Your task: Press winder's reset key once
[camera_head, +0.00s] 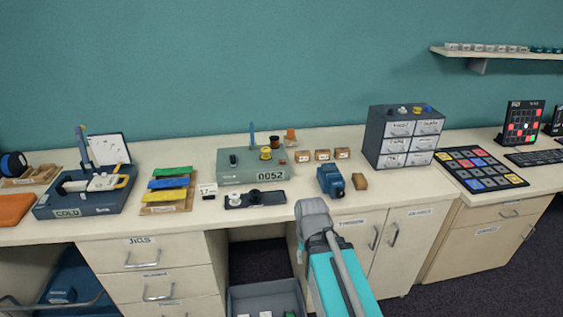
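The winder appears to be the grey-green box (231,177) on the middle of the bench, with a counter plate (271,176) reading 0052 on its front. On its top are a black knob or lever (233,160), a yellow spool (265,153) and a blue upright post (252,134). A small red spot (283,161) shows near its right end; I cannot tell whether this is the reset key. My teal and grey arm rises from the bottom, right of the winder and in front of the bench. My gripper's fingers are not visible.
A black tray with knobs (255,200) lies just in front of the winder. A blue device (331,181) and small wooden blocks (323,155) stand to its right. Coloured strips (170,183) lie left. A drawer cabinet (374,140) stands farther right.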

